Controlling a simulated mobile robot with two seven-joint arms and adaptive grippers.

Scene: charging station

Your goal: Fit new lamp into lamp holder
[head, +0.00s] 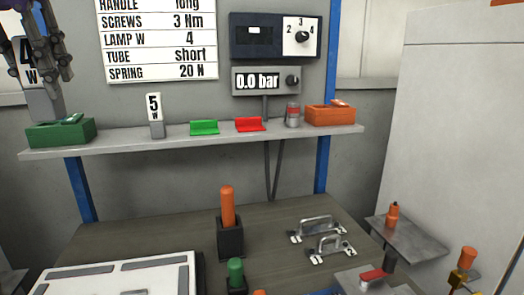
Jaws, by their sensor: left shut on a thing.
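A lamp with a white "4 W" plate (25,58) and a grey block below it (43,105) is at the top left. My left gripper (55,76) points down, shut on this lamp. Its fingers hide part of the plate and block, so the exact grip is not clear. A smaller-looking "5 W" lamp (154,116) stands upright on the shelf. The board (160,40) reads "LAMP W 4". I cannot make out which part is the lamp holder. My right gripper is not in view.
The shelf (300,139) carries a green box (60,132), green (204,127) and red (249,124) pieces, a small can (293,115) and an orange box (330,115). Below, the table (150,232) holds an orange-handled tool (228,207), metal handles (316,229) and a white panel (125,278).

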